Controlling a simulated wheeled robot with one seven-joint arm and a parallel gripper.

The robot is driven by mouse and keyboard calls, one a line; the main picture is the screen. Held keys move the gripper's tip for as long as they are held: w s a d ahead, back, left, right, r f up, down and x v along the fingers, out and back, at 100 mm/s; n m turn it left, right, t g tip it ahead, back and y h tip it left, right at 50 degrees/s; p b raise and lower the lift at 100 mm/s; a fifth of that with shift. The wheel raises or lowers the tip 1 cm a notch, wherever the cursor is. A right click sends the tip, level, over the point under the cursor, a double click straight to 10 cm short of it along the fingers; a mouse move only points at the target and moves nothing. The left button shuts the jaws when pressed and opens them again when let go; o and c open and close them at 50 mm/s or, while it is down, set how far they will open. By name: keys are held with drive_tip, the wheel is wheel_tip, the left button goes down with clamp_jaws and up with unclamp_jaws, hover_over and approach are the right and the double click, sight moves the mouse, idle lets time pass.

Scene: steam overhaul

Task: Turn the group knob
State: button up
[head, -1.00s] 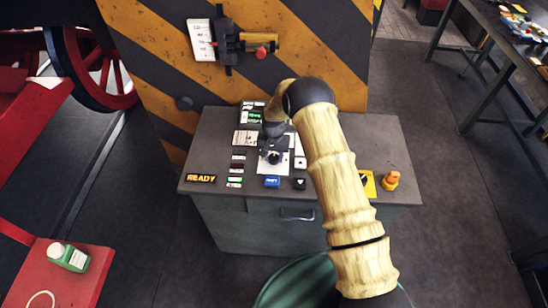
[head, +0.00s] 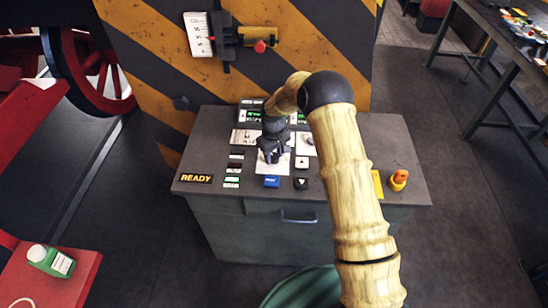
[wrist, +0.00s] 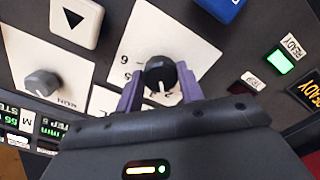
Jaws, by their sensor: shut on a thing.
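The group knob (wrist: 160,74) is a round black knob with a white pointer line, on a white numbered plate (wrist: 142,38). In the wrist view its pointer aims down the picture, near the figure 2. My gripper (wrist: 159,88) has its two purple fingers on either side of the knob, shut on it. In the head view my gripper (head: 270,152) stands over the same plate on the console top and hides most of the knob.
On the console (head: 225,125) are a second, grey knob (wrist: 42,83), a blue button (head: 271,182), white and black arrow buttons, a READY sign (head: 196,178) and an orange button (head: 399,178). A striped wall (head: 290,50) with a red-tipped lever stands behind.

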sight(274, 156)
drive_tip(key=shift+w+r+n, duration=0.15)
drive_tip(key=shift+n, duration=0.35)
drive_tip(key=o, duration=1)
wheel_tip(274, 156, up, 17)
drive_tip(key=b, duration=0.3)
drive_tip(key=shift+r+b, duration=0.15)
drive_tip(key=shift+b, duration=0.25)
